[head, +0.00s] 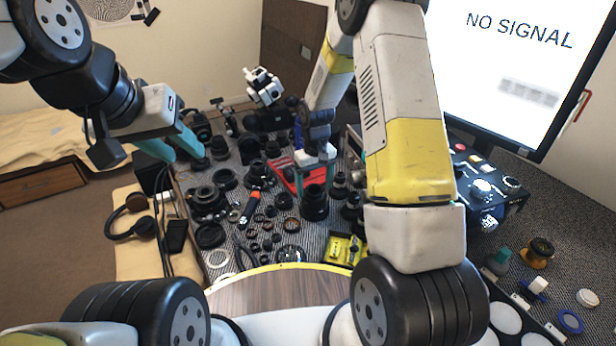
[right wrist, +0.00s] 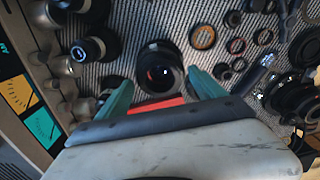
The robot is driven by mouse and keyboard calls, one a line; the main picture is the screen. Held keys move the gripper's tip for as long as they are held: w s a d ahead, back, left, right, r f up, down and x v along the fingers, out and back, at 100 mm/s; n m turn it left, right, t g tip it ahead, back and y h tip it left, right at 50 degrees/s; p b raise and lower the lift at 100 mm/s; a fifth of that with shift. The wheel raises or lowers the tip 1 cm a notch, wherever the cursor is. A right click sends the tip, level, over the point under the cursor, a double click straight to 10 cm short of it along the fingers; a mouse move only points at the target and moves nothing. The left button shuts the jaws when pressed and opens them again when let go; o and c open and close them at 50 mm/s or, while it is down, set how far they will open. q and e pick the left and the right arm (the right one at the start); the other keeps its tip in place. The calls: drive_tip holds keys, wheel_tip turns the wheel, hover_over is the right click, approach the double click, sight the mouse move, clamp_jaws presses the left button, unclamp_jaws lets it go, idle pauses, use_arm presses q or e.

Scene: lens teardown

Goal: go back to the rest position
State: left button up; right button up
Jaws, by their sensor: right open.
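My left gripper (head: 172,148) is over the left edge of the lens table in the head view. Its two teal fingers are apart with nothing visible between them. My right gripper (head: 315,176) points down over the middle of the table. In the right wrist view its teal fingers (right wrist: 162,92) are spread and empty. A black lens barrel (right wrist: 160,72) stands just beyond and between the fingertips in that view; whether they touch it cannot be told. It seems to be the upright black barrel (head: 314,203) in the head view.
Lens parts and rings crowd the striped mat (head: 218,258). A red tray (head: 284,172) lies near my right gripper. A screwdriver (head: 250,210), a yellow tray (head: 345,250), headphones (head: 130,218) and a control box (head: 484,188) are around. A monitor (head: 510,60) stands at right.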

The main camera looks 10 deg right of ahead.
drive_tip(key=s+d+r+t, duration=0.1)
drive_tip(key=s+r, duration=0.2)
drive_tip(key=r, duration=1.4)
drive_tip(key=s+r+m+t+y, duration=0.1)
drive_tip(key=s+r+t, duration=0.1)
drive_tip(key=s+r, duration=0.5)
drive_tip(key=s+d+r+m+t+y, duration=0.1)
drive_tip(key=s+r+m+t, duration=0.1)
drive_tip(key=s+r, duration=0.6)
drive_tip(key=s+t, duration=0.1)
drive_tip(key=s, duration=0.6)
drive_tip(key=shift+d, duration=0.25)
